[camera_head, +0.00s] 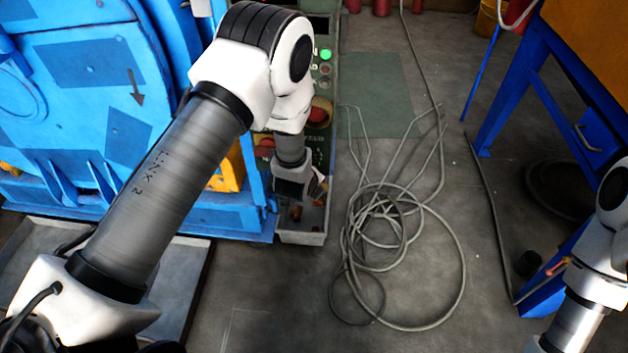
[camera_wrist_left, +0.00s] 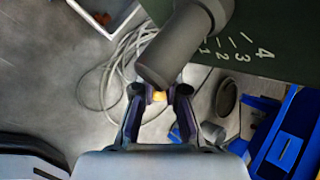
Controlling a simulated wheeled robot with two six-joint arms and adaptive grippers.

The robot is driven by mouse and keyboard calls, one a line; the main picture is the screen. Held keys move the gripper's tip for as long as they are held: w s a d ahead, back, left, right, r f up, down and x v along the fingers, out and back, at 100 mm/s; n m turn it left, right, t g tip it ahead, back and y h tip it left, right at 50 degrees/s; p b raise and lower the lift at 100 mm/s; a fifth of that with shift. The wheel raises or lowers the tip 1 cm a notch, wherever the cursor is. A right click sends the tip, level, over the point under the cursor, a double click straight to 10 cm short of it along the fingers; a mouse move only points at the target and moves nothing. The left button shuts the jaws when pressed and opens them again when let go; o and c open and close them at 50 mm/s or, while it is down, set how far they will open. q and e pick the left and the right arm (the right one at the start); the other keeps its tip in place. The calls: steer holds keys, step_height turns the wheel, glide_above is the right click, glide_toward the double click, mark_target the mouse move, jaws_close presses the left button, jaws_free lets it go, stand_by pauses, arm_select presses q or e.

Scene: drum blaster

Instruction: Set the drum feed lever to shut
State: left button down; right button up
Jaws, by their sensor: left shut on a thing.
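My left gripper (camera_head: 300,185) is low beside the green control panel (camera_head: 323,147), and my arm hides much of it in the head view. In the left wrist view, the fingers (camera_wrist_left: 159,98) are closed at the end of a thick dark grey lever (camera_wrist_left: 178,45). A small yellow patch (camera_wrist_left: 158,96) shows between the fingertips. The lever slants from upper right to the fingers, in front of a dark green plate (camera_wrist_left: 272,30) with the figures 1 to 4. I see no mark for shut. The blue drum machine (camera_head: 85,60) stands left of the panel. My right gripper is out of view.
A loose grey cable coil (camera_head: 462,270) lies on the floor right of the panel. A small open tray (camera_head: 300,239) sits below the gripper. A blue-framed bench (camera_head: 545,75) stands at right. The panel carries a lit green button (camera_head: 326,55).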

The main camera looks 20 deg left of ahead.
arm_select(q)
steer(key=c, duration=1.2)
jaws_free()
steer(key=shift+f, duration=0.1)
steer(key=v, duration=1.2)
